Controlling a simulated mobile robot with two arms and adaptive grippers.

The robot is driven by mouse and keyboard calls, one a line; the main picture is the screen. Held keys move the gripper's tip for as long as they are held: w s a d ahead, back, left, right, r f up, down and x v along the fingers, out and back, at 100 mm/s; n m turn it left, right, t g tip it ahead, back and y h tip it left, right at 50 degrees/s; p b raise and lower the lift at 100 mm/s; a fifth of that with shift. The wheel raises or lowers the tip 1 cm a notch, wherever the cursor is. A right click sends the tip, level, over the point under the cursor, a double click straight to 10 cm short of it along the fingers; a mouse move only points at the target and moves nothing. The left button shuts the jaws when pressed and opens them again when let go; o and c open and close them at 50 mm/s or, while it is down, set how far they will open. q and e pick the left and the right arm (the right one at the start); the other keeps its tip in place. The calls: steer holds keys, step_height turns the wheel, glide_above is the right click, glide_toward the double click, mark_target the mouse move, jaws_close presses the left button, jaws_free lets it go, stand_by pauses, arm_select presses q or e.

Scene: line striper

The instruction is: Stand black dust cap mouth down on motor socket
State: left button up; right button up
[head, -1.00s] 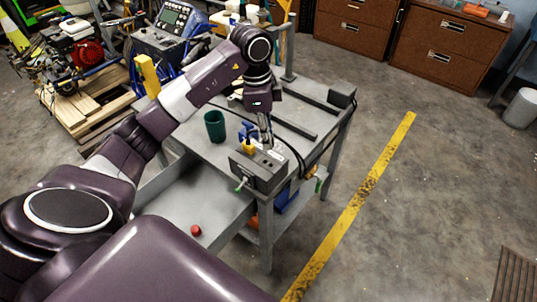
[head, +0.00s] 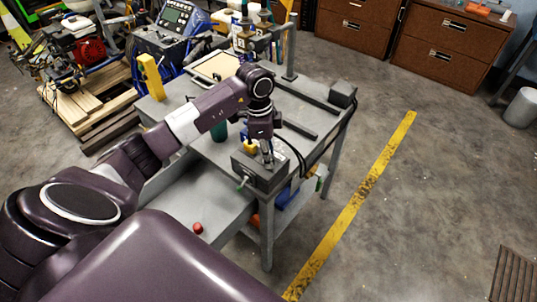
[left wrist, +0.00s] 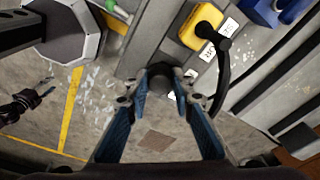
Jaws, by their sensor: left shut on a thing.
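My left gripper (head: 267,158) is over the grey socket box (head: 258,177) at the table's near corner. In the left wrist view its fingers (left wrist: 160,84) are shut on the black dust cap (left wrist: 160,78), which sits between the tips, over the box's edge area. Whether the cap touches the box or is held above it I cannot tell. The motor socket is not clearly seen; the cap and fingers cover that spot. A yellow plug (left wrist: 203,27) with a black cable stands beside it on the box. A dark shape that looks like my right gripper (left wrist: 40,92) shows small at the left.
A red knob-like piece (head: 197,228) lies on the lower grey tray (head: 205,205). Black cables run beside the box. The floor right of the table is clear.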

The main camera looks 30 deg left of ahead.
arm_select(q)
steer(key=o, duration=0.7)
steer(key=shift+o, duration=0.2)
steer(key=shift+r, duration=0.4)
step_height(320, 180, up, 11)
steer(key=a+b, duration=0.1)
steer(key=b, duration=0.1)
steer(key=shift+s+a+r, duration=0.15)
steer(key=shift+s+r, duration=0.05)
steer(key=shift+s, duration=0.2)
